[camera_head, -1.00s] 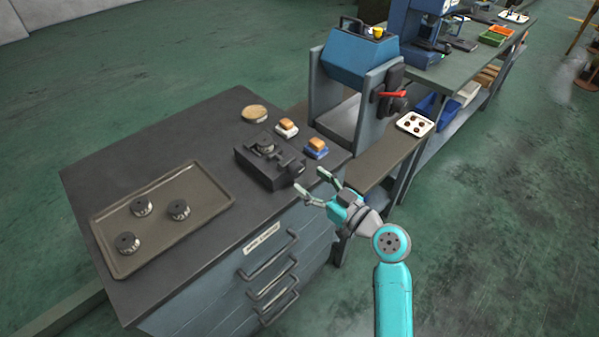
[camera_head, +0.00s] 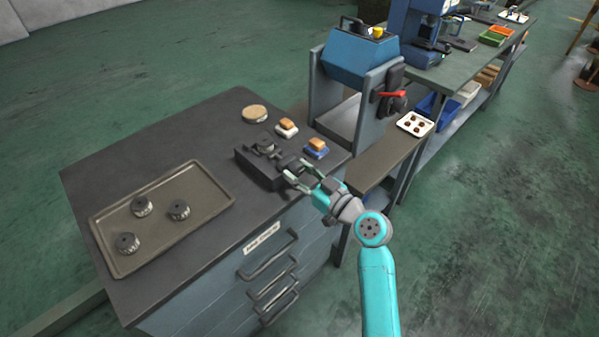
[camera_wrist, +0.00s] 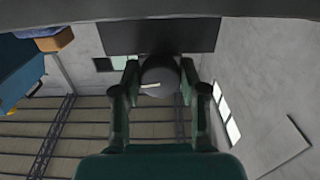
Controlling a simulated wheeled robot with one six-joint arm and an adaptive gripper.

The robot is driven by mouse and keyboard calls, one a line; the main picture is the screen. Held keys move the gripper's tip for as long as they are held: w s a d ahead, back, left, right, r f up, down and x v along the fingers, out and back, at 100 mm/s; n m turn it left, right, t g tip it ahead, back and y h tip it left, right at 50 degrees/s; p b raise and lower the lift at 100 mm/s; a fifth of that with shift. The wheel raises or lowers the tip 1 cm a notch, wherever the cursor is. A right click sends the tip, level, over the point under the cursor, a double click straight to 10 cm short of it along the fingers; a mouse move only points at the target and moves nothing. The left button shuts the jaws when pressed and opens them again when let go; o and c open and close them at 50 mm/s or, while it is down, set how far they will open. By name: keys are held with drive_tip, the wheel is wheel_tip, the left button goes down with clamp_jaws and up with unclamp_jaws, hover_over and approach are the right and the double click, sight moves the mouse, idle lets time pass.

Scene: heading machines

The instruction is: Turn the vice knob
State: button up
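The dark vice (camera_head: 257,168) sits on the dark bench top near its front right edge. Its round dark knob (camera_wrist: 160,76) faces my wrist camera and has a light line mark across it. My gripper (camera_head: 299,174) is at the knob end of the vice, coming from the front right. In the wrist view my gripper's two fingers (camera_wrist: 160,88) stand on either side of the knob, with a narrow gap visible at each side. The gripper looks open around the knob, not closed on it. In the head view the fingers partly cover the knob.
Two small brushes or blocks, one white-based (camera_head: 287,129) and one blue-based (camera_head: 316,149), stand behind the vice. A round wooden disc (camera_head: 254,113) lies farther back. A tray (camera_head: 106,222) with three dark round parts is at left. A blue machine (camera_head: 357,57) stands behind right.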

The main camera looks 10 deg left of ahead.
drive_tip(key=shift+m, duration=0.3)
drive_tip(key=m, duration=0.4)
drive_tip(key=shift+m, duration=0.3)
drive_tip(key=m, duration=0.4)
drive_tip(key=shift+m, duration=0.3)
drive_tip(key=m, duration=0.5)
drive_tip(key=shift+r+m, duration=0.1)
drive_tip(key=shift+m, duration=2.3)
drive_tip(key=o, duration=1.1)
drive_tip(key=shift+o, duration=0.2)
